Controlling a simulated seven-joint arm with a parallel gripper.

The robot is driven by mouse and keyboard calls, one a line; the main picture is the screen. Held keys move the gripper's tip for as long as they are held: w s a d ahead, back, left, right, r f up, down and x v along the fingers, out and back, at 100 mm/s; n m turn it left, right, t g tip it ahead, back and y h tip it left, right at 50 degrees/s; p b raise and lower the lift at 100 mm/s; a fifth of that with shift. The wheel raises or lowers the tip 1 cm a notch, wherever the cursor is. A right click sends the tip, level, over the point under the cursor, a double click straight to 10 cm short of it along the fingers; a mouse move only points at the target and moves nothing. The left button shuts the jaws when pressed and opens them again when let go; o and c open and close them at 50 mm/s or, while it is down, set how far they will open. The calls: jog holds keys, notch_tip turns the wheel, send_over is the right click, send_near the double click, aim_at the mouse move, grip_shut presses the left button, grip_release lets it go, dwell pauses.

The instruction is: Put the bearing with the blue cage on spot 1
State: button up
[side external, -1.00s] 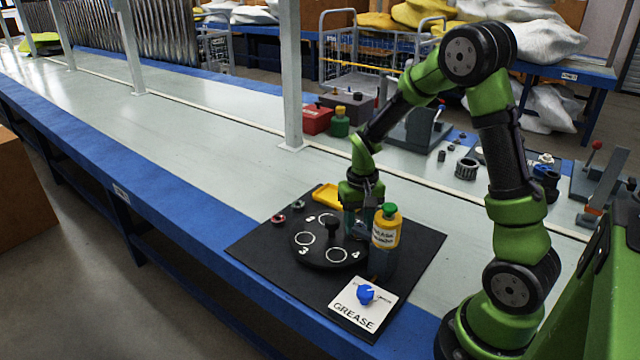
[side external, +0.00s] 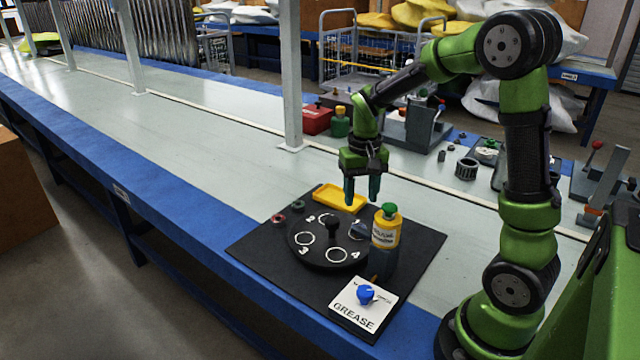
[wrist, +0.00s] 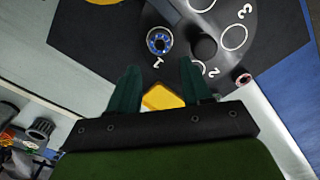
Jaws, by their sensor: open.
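The bearing with the blue cage (wrist: 159,41) lies flat on the black round plate (wrist: 214,70), beside the printed 1. It covers the place of spot 1, and no white ring shows around it. In the side view the bearing (side external: 359,231) is a small dark shape behind the yellow bottle, partly hidden by it. My gripper (side external: 361,200) is above the plate's far edge, apart from the bearing. In the wrist view my gripper (wrist: 160,66) shows two spread fingers with nothing between them.
A yellow bottle with a green cap (side external: 386,228) stands close beside the plate. A dark knob (side external: 333,228) rises at the plate's centre. A yellow tray (side external: 340,198) lies behind it. A red bearing (side external: 278,218) and a green one (side external: 298,205) lie at the left on the mat.

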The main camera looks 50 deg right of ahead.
jog(key=s+a+r+n+t+y, duration=0.1)
jog(key=s+a+r+t, duration=0.2)
jog(key=s+a+r, duration=0.2)
jog(key=s+a+r+n+t+y, duration=0.1)
jog(key=s+a+r+t, duration=0.3)
jog(key=a, duration=0.6)
notch_tip(320, 180, up, 3)
jog(key=shift+s+a+f+n, duration=0.15)
jog(key=shift+s+a+n, duration=0.1)
jog(key=shift+s+n, duration=0.55)
